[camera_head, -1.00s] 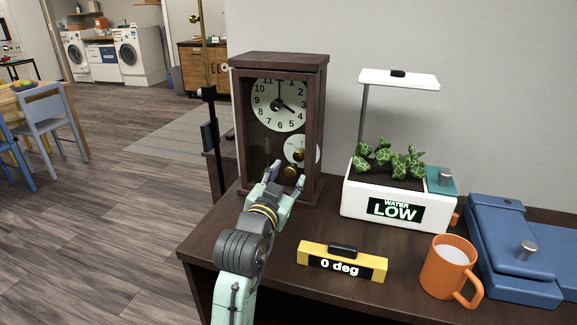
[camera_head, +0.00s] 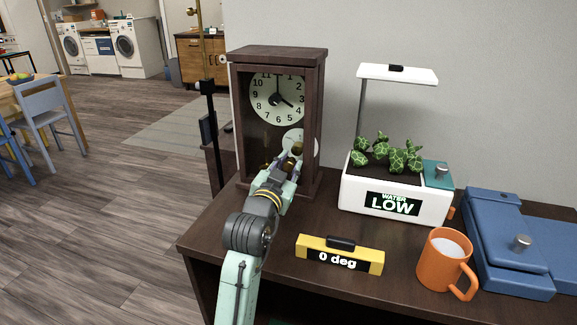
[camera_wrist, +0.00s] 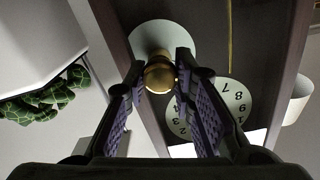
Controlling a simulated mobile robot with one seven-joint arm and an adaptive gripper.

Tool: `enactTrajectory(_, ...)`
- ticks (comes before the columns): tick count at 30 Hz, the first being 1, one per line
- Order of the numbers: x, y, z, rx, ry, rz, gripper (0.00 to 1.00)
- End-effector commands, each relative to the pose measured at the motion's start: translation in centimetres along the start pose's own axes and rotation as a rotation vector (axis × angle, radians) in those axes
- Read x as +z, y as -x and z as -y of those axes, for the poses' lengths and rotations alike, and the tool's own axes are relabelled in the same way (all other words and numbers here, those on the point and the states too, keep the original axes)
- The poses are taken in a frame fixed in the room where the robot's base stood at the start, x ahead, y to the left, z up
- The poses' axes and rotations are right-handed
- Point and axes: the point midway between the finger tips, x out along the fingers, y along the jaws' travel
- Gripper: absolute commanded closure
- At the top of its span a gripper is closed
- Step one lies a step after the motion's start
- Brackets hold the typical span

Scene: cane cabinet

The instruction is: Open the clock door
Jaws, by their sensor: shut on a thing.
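The clock (camera_head: 237,130) is a dark wooden case standing at the left of the dark table. Its glazed front door (camera_head: 312,110) looks closed, with a white numbered dial (camera_head: 276,98) behind it. A brass knob (camera_wrist: 160,75) is on the door's right side, in front of a pale disc (camera_wrist: 180,32). My gripper (camera_wrist: 160,82) is shut on the knob, one finger on each side of it. In the head view my gripper (camera_head: 284,158) reaches up to the door's lower right and partly hides the knob.
A white planter (camera_head: 352,203) with a lamp stands right of the clock. A yellow level (camera_head: 309,253) reading 0 deg, an orange mug (camera_head: 437,270) and a blue case (camera_head: 495,225) lie nearer the front right. The floor left of the table is open.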

Motion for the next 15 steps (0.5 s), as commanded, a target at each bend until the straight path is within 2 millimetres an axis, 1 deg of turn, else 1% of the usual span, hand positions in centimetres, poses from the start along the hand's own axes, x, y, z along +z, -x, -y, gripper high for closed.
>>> enactTrajectory(1, 0.0, 0.0, -0.02, 0.0, 0.0, 0.0, 0.87)
enactTrajectory(7, 0.0, 0.0, -0.03, 0.001, 0.0, 0.0, 1.0)
enactTrajectory(15, 0.01, 0.0, -0.03, 0.001, 0.0, 0.0, 1.0)
